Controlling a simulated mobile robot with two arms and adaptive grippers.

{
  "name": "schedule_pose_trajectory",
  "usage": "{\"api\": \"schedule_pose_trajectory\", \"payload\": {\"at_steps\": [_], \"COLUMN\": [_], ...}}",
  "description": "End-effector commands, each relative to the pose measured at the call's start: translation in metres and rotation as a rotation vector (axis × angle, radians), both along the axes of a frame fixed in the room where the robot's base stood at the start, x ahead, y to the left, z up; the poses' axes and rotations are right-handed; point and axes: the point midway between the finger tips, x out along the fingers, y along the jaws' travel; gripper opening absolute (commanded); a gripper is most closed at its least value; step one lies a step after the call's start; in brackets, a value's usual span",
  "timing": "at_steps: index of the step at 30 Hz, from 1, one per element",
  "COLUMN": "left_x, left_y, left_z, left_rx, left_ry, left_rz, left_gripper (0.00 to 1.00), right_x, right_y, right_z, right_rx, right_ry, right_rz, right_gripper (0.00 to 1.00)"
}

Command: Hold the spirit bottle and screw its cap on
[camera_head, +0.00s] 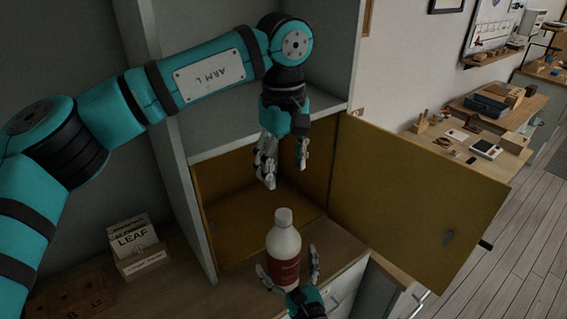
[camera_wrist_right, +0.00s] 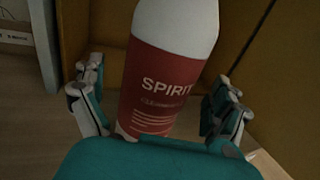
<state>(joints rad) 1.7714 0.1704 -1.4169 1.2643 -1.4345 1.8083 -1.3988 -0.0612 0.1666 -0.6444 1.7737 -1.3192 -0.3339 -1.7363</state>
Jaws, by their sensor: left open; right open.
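The spirit bottle (camera_head: 284,250) is white with a red label and stands upright on the wooden counter in front of the open cabinet. A white cap (camera_head: 284,214) sits at its top; I cannot tell how tightly. My right gripper (camera_head: 288,272) is open, with its fingers on either side of the bottle's lower part. In the right wrist view the bottle (camera_wrist_right: 170,75) stands between the two open fingers (camera_wrist_right: 160,110), with gaps visible; its top is out of frame. My left gripper (camera_head: 284,168) is open and empty above the bottle, fingers pointing down.
The cabinet's yellow door (camera_head: 410,190) stands open to the right. A small box marked LEAF (camera_head: 134,240) and a brown block with holes (camera_head: 70,298) are on the counter at left. Workbenches with tools (camera_head: 480,140) stand further back at right.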

Motion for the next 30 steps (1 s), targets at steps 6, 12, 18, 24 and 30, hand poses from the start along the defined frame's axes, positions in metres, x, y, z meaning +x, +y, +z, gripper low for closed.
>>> {"api": "schedule_pose_trajectory", "payload": {"at_steps": [6, 12, 18, 24, 30], "left_x": [0.000, 0.000, 0.000, 0.000, -0.002], "left_y": [0.000, 0.000, 0.000, 0.000, -0.005], "left_z": [0.000, 0.000, 0.000, 0.000, -0.005], "left_rx": [0.000, 0.000, 0.000, 0.000, -0.017], "left_ry": [0.000, 0.000, 0.000, 0.000, 0.017], "left_rz": [0.000, 0.000, 0.000, 0.000, -0.004], "left_gripper": [0.59, 0.59, 0.59, 0.59, 0.59], "right_x": [-0.047, -0.079, -0.090, -0.091, -0.090], "right_y": [-0.016, -0.027, -0.031, -0.031, -0.032], "right_z": [-0.002, -0.001, 0.000, 0.000, -0.005], "right_rx": [-0.002, -0.001, 0.001, 0.002, 0.013], "right_ry": [0.005, 0.004, 0.001, 0.002, 0.019], "right_rz": [0.000, 0.001, -0.001, -0.001, -0.003], "right_gripper": [1.00, 1.00, 1.00, 1.00, 1.00]}}
